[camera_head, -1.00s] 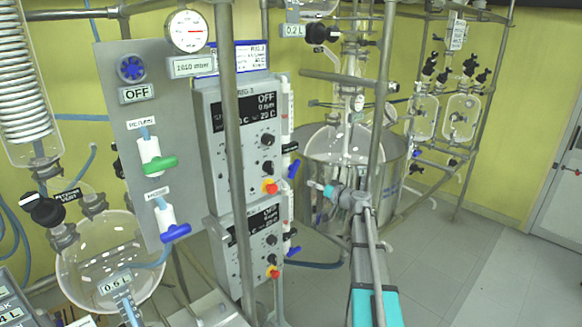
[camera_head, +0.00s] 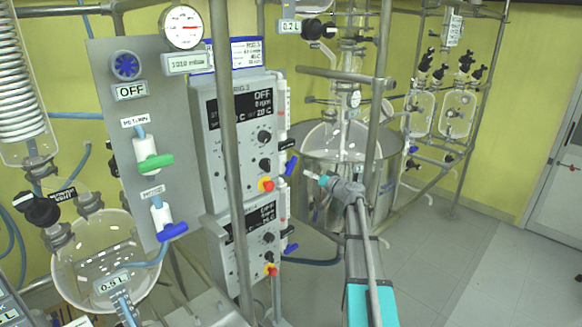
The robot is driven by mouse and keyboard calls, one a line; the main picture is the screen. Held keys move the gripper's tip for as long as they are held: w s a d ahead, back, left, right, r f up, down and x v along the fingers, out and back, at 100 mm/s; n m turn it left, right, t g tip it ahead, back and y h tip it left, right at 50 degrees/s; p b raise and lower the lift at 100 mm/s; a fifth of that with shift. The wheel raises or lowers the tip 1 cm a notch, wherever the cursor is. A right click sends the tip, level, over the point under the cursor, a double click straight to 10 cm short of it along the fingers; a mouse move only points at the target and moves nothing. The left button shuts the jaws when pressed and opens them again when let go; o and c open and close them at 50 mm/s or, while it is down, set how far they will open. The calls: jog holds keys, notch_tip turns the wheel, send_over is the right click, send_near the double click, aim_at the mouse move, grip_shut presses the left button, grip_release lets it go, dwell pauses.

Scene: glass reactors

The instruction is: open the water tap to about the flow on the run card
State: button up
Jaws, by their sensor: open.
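A grey panel at left carries a blue knob (camera_head: 125,65) above an OFF display, a green-handled tap (camera_head: 154,160) and a blue-handled tap (camera_head: 171,231). The lower tap's label is too small to read. More small blue handles (camera_head: 290,165) sit beside slim upright tubes (camera_head: 282,110) right of the control boxes. Which tap carries the water I cannot tell. The run card (camera_head: 247,53) stands above the upper box; its small print is unreadable. My gripper (camera_head: 313,177) is small, right of these tubes and apart from all taps. It appears open and empty, its fingers hard to make out.
Two stacked control boxes (camera_head: 240,130) stand behind a metal post (camera_head: 229,120). A round gauge (camera_head: 181,27) tops the panel. A glass flask (camera_head: 85,270) hangs lower left. A large metal vessel (camera_head: 375,185) stands behind my gripper. Floor (camera_head: 440,265) at right is clear.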

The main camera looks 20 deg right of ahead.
aim_at(294, 166)
jog(key=x, duration=1)
jog(key=shift+w+a+f, duration=0.1)
jog(key=shift+w+a, duration=0.05)
jog(key=shift+w, duration=0.25)
grip_shut()
